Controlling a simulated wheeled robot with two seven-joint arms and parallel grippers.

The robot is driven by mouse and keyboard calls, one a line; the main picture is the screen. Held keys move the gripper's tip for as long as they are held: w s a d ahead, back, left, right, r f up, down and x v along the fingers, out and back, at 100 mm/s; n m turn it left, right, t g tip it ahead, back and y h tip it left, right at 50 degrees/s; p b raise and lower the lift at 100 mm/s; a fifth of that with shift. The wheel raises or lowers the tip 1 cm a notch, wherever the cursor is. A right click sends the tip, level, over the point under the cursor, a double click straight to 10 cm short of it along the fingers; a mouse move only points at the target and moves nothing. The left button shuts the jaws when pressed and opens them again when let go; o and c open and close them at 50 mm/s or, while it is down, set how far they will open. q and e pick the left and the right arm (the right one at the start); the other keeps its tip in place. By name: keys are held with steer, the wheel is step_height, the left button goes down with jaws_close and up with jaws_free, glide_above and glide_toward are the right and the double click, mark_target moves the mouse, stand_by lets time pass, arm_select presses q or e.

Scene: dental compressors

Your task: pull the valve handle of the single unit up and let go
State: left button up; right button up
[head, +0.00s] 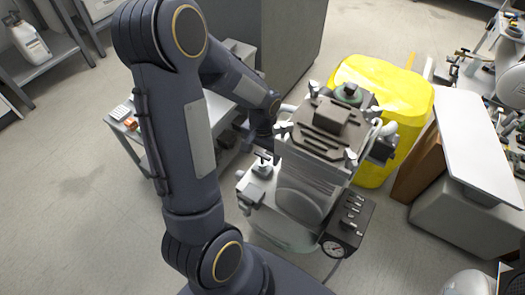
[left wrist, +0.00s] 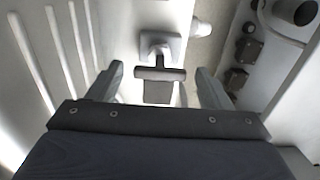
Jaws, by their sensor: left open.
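The single compressor unit (head: 305,190) stands on the floor right of my left arm, with a dark ribbed top and a pressure gauge at its front. A T-shaped valve handle (left wrist: 160,74) on a square mount shows in the left wrist view, with a grey crossbar and a darker flat part below. My left gripper (left wrist: 160,68) is open, with one finger on each side of the handle and visible gaps on both sides. In the head view my left arm reaches the unit's left side, and the fingertips are hard to make out. My right gripper is not in view.
A yellow covered bin (head: 385,90) stands behind the unit. A grey cabinet (head: 280,45) and a low cart (head: 135,135) lie behind my arm. A white-topped bench (head: 475,140) is at the right. The floor at front left is clear.

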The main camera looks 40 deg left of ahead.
mark_target(262, 155)
arm_select(q)
step_height(262, 155, up, 8)
steer(key=p, duration=0.3)
steer(key=shift+f, duration=0.1)
stand_by(0.5)
